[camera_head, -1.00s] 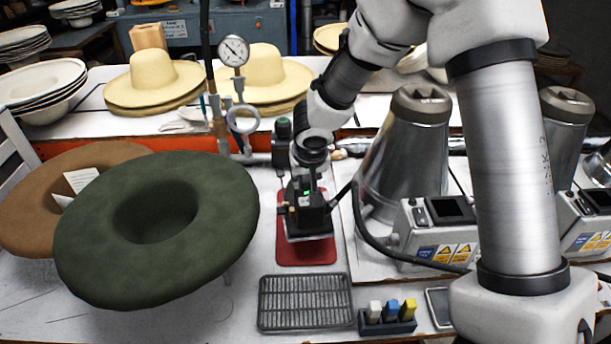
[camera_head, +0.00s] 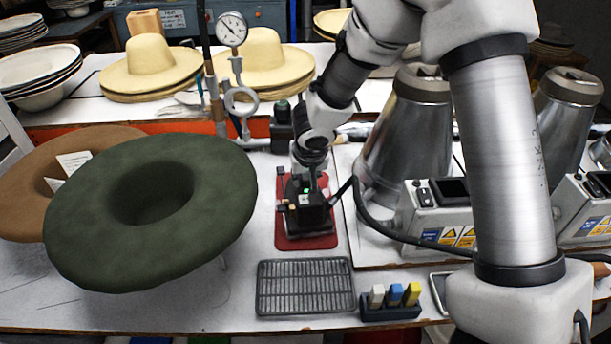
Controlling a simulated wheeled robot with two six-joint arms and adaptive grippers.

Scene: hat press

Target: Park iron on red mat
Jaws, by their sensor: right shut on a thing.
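The iron (camera_head: 308,218) is a small black block with a metal base and a green light on top. It sits over the red mat (camera_head: 290,243), whose borders show around it. Whether its base touches the mat is hard to tell. My right gripper (camera_head: 308,180) comes down from above and is shut on the iron; its fingers are small and partly hidden. A dark cord (camera_head: 362,215) runs from the iron to the right. My left gripper is not in view.
A metal rack (camera_head: 305,287) and a holder with coloured blocks (camera_head: 391,302) lie in front of the mat. A green felt hat (camera_head: 150,215) stands close on the left. A steel cone (camera_head: 410,135) and control box (camera_head: 437,213) stand to the right. A pressure gauge (camera_head: 232,29) rises behind.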

